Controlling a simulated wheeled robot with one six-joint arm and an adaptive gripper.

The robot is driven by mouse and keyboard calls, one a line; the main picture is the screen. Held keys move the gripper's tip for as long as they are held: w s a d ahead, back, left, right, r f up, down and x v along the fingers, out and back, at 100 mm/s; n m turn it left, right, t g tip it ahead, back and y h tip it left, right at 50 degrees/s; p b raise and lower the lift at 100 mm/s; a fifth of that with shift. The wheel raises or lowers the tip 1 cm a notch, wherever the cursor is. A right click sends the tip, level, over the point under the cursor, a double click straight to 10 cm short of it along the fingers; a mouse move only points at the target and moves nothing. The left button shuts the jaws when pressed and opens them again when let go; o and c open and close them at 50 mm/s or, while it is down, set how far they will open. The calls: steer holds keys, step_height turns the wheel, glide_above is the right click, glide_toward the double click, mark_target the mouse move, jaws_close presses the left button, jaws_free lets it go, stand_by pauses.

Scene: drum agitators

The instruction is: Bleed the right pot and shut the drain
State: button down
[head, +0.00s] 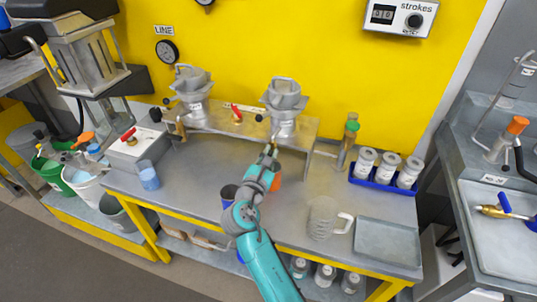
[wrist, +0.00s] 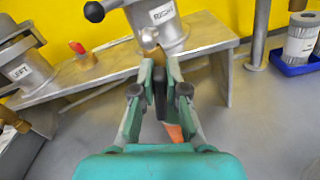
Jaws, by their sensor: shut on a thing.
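The right pot (head: 284,103) stands on the metal stand; its RIGHT label shows in the wrist view (wrist: 162,14). A brass drain fitting (wrist: 149,38) sits at its lower front. My gripper (head: 270,150) is at the front of this pot, and in the wrist view (wrist: 160,85) its fingers are closed around a dark narrow piece (wrist: 160,92), which looks like the drain's handle. The fingers hide most of it, so I cannot tell the drain's position. The left pot (head: 192,92) stands on the same stand, its LEFT label readable in the wrist view (wrist: 20,72).
A red-handled valve (head: 236,112) sits between the pots. A clear jug (head: 323,217) and metal tray (head: 387,242) stand at the front right. A blue bin of white bottles (head: 383,181) is behind them. An orange thing (wrist: 175,132) shows below my fingers.

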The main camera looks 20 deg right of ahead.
steer(key=m, duration=0.3)
steer(key=shift+s+d+f+m, duration=0.15)
steer(key=shift+s+d+m, duration=0.1)
steer(key=shift+m, duration=0.15)
steer(key=shift+s+d+f+m, duration=0.1)
steer(key=shift+f+m, duration=0.15)
steer(key=shift+m, duration=1.55)
steer(key=shift+s+d+f+m, duration=0.1)
steer(key=shift+f+m, duration=0.15)
steer(key=shift+m, duration=1.55)
steer(key=shift+d+f+m, duration=0.1)
steer(key=shift+f+m, duration=0.15)
steer(key=shift+m, duration=1.55)
steer(key=c, duration=1.2)
jaws_free()
